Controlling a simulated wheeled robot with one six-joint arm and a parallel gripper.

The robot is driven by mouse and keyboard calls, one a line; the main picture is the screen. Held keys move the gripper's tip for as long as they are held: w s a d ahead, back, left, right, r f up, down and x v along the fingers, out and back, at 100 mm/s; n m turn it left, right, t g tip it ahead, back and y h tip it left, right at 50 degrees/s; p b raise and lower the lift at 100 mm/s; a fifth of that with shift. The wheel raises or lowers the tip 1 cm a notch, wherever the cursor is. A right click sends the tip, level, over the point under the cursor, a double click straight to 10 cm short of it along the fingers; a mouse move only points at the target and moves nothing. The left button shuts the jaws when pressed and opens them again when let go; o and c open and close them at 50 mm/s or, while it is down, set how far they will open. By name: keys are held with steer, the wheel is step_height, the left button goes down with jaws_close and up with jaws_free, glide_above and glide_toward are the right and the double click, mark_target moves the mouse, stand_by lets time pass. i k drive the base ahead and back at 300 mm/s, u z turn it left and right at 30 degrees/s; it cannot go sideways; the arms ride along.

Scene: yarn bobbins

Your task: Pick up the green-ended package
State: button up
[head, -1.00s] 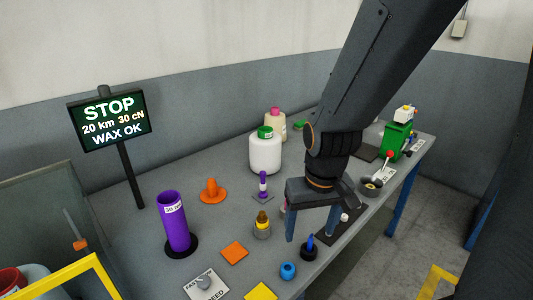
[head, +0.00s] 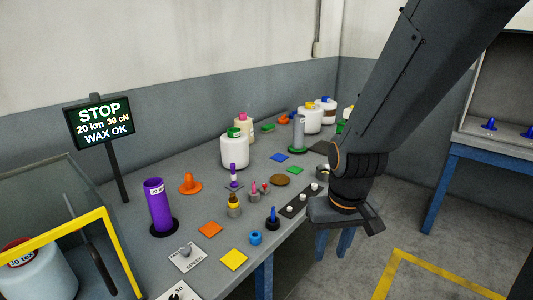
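The green-ended package (head: 235,152) is a white, rounded bobbin package with a green top end. It stands upright on the grey table, left of centre in the head view. A cream package (head: 243,127) with a pink top stands close behind it. My gripper (head: 346,213) hangs over the table's front right edge, well to the right of the package and apart from it. Its fingers are hard to make out against the blue legs below, so its opening is unclear. I see nothing held in it.
A purple tube (head: 158,206), an orange cone (head: 190,183) and a purple-topped spindle (head: 233,176) stand near the package. White packages with yellow (head: 310,121) and blue (head: 327,109) tops stand farther back. A STOP sign (head: 99,121) rises at left.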

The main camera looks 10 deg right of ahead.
mark_target(234, 143)
steer(key=u, duration=0.15)
steer(key=k, duration=0.2)
steer(key=z, duration=1.2)
steer(key=i, duration=1.25)
steer(key=u, duration=0.75)
